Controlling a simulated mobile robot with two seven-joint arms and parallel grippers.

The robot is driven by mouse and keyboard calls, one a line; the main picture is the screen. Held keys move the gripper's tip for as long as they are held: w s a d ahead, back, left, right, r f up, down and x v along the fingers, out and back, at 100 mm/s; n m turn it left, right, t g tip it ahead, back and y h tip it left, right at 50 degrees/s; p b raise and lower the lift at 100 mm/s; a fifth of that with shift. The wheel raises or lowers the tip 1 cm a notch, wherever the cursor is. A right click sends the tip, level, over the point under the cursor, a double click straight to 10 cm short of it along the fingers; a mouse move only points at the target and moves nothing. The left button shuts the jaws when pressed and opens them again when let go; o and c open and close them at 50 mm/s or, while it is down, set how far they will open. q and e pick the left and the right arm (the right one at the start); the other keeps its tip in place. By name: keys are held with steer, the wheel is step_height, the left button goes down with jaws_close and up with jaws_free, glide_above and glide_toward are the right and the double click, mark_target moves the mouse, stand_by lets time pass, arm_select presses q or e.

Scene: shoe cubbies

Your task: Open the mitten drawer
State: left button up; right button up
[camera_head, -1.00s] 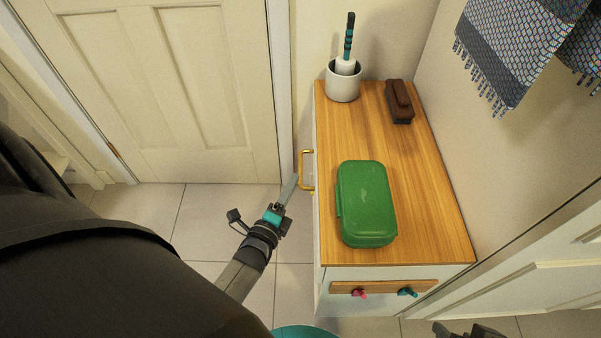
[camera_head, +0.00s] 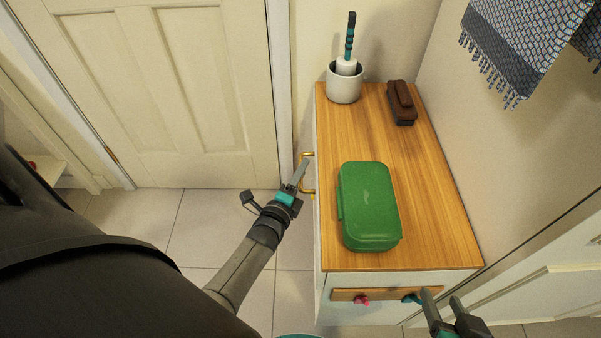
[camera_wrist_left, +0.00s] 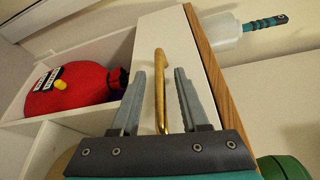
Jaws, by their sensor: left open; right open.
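The white cabinet with a wooden top (camera_head: 400,200) has a brass handle (camera_head: 307,188) on its left face. In the left wrist view the brass handle (camera_wrist_left: 160,85) runs along a white drawer front (camera_wrist_left: 182,45), which looks closed. My left gripper (camera_head: 302,168) is open at the handle. In the wrist view the handle lies between the two open fingers of the left gripper (camera_wrist_left: 169,66), with a gap on each side. My right gripper (camera_head: 440,296) is open and empty by the cabinet's near end.
A green case (camera_head: 369,205), a brown brush (camera_head: 401,102) and a white cup (camera_head: 345,86) stand on the cabinet top. A hook rail (camera_head: 385,294) is on its near end. A red item (camera_wrist_left: 85,85) sits in an open cubby. A grey towel (camera_head: 520,40) hangs right.

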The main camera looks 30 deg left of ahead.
arm_select(q)
jaws_close()
stand_by(0.3)
stand_by(1.1)
